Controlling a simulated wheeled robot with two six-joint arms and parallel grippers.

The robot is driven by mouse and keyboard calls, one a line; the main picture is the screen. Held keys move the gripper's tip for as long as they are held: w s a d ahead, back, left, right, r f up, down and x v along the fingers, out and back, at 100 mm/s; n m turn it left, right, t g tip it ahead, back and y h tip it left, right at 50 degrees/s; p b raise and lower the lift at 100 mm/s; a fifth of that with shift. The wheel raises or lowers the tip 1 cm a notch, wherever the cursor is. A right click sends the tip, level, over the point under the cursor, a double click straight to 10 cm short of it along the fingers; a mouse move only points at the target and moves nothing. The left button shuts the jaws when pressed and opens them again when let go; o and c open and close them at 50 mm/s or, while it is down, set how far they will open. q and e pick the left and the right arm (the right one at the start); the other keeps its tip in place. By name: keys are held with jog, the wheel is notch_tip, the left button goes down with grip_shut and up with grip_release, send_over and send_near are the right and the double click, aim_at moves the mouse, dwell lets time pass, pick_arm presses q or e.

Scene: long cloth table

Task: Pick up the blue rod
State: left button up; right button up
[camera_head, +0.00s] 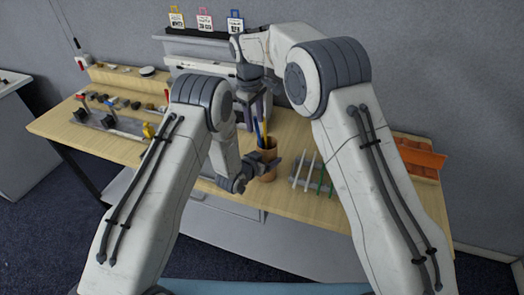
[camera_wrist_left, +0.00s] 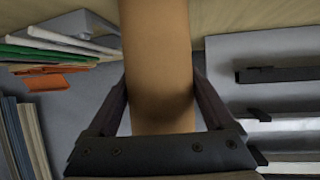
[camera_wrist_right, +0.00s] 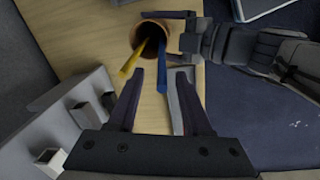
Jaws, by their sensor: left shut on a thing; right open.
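The brown cup (camera_head: 268,151) stands at the table's front, holding a blue rod (camera_wrist_right: 162,68) and a yellow rod (camera_wrist_right: 133,63), both leaning. My left gripper (camera_head: 264,166) is shut around the cup's side; in the left wrist view the cup (camera_wrist_left: 158,65) sits between its fingers. My right gripper (camera_wrist_right: 162,78) is open above the cup, pointing down. In the right wrist view the blue rod's upper end shows between its two fingertips, with the yellow rod outside the left finger. Whether a finger touches the blue rod cannot be told. The rods' lower ends are hidden in the cup.
A rack with white and green slats (camera_head: 312,172) stands right of the cup. An orange tray (camera_head: 418,157) lies at the right end. A grey shelf unit (camera_head: 195,48) stands behind. Several small parts (camera_head: 108,110) sit at the table's left.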

aim_at(258, 136)
jog(key=shift+d+f, duration=0.15)
jog(key=shift+f, duration=0.8)
jog(key=shift+d+f, duration=0.15)
jog(key=shift+f, duration=0.8)
grip_shut()
